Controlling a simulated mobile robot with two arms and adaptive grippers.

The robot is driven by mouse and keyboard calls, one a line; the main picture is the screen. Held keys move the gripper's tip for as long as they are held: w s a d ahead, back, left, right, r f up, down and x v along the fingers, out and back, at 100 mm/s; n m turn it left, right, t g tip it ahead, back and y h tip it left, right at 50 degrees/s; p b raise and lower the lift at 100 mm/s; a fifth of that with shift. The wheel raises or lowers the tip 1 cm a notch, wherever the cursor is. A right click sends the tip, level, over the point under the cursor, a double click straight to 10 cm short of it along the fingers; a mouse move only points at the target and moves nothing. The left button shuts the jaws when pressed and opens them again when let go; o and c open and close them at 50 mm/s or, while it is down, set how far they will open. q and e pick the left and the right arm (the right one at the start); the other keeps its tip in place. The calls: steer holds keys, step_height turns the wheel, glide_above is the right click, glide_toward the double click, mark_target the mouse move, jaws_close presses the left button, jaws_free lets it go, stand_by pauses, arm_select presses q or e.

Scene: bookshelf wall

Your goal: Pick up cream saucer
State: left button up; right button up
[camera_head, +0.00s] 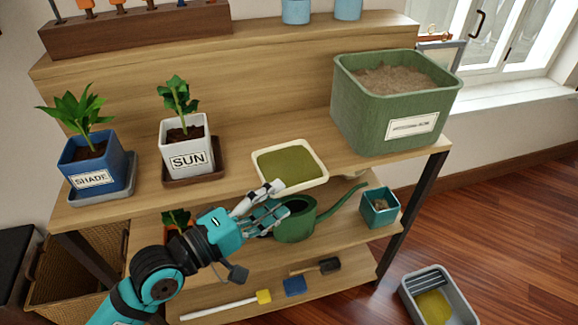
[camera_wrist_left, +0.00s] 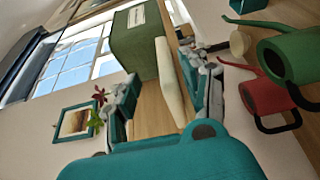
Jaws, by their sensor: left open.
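The cream saucer (camera_head: 290,184) is a square, shallow dish with an olive-green inside. It sits at the front edge of the wooden shelf top, between the white SUN pot and the big green bin. My left gripper (camera_head: 272,202) is open at the saucer's near left side, one finger close to its front rim and the other lower. In the left wrist view the saucer (camera_wrist_left: 168,85) shows as a pale slab between the spread fingers of my gripper (camera_wrist_left: 168,92). I cannot tell whether a finger touches it. My right gripper is not in view.
The green bin (camera_head: 365,112) of soil stands right of the saucer. The SUN pot (camera_head: 187,150) and blue SHADE pot (camera_head: 97,165) stand left. A green watering can (camera_head: 295,221) and teal pot (camera_head: 380,208) are on the lower shelf. Bare wood (camera_head: 235,158) lies left of the saucer.

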mark_target(291, 192)
arm_select(q)
steer(key=shift+w+d+f, duration=0.1)
steer(key=shift+w+d, duration=0.25)
steer(key=shift+d, duration=0.05)
steer(key=x, duration=0.5)
steer(key=shift+f+b, duration=0.35)
steer(key=shift+b, duration=0.05)
jaws_close()
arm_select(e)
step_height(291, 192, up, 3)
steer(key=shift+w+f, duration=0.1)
